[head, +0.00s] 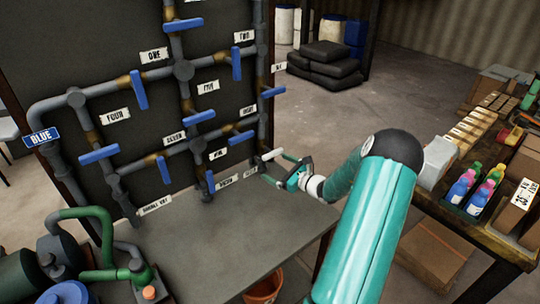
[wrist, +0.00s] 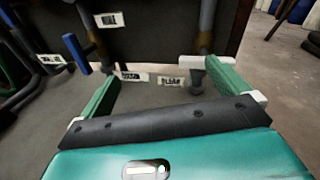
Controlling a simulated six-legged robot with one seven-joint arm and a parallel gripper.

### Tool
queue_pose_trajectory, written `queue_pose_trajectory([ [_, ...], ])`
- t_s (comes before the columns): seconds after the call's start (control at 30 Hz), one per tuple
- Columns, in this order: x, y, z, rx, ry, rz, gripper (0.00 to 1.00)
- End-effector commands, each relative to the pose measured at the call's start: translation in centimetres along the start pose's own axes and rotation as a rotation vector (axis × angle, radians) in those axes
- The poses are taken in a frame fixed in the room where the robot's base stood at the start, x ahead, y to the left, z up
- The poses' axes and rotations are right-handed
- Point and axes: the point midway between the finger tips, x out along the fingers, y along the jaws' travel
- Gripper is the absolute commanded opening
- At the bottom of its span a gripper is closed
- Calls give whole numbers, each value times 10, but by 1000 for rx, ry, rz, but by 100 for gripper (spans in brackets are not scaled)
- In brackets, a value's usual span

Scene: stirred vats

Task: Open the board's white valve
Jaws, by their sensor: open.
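The white valve handle (head: 271,155) is on the lower right of the pipe board, near the bottom of the rightmost vertical pipe. It lies crosswise to that pipe. In the wrist view the white handle (wrist: 202,62) shows beyond my right finger's tip, which overlaps its right end. My gripper (head: 279,169) is open, with its green fingers spread and nothing between them. In the wrist view my gripper (wrist: 163,75) points at the board's bottom edge, and the handle lies toward the right finger rather than centred. Whether the finger touches the handle cannot be told.
Several blue valve handles (head: 237,65) sit on the grey pipes above and left. A blue handle (wrist: 76,53) stands left of my fingers. The grey bench top (head: 200,238) below is mostly clear. A green pump (head: 103,262) stands at left; a loaded table (head: 466,232) is at right.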

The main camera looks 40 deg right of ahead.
Motion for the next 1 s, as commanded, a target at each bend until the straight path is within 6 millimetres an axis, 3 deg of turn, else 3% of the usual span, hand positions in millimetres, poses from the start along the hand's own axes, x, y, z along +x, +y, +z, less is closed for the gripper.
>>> queue_pose_trajectory([
  [0.03, -13, -18, -17, 55, -14, -69, 100],
  [0.13, -29, -42, -36, 127, -40, -164, 100],
  [0.27, -36, -53, -44, 161, -53, -211, 100],
  [0.37, -31, -57, -45, 162, -53, -214, 100],
  [1.0, 82, -78, -41, 158, -51, -208, 100],
])
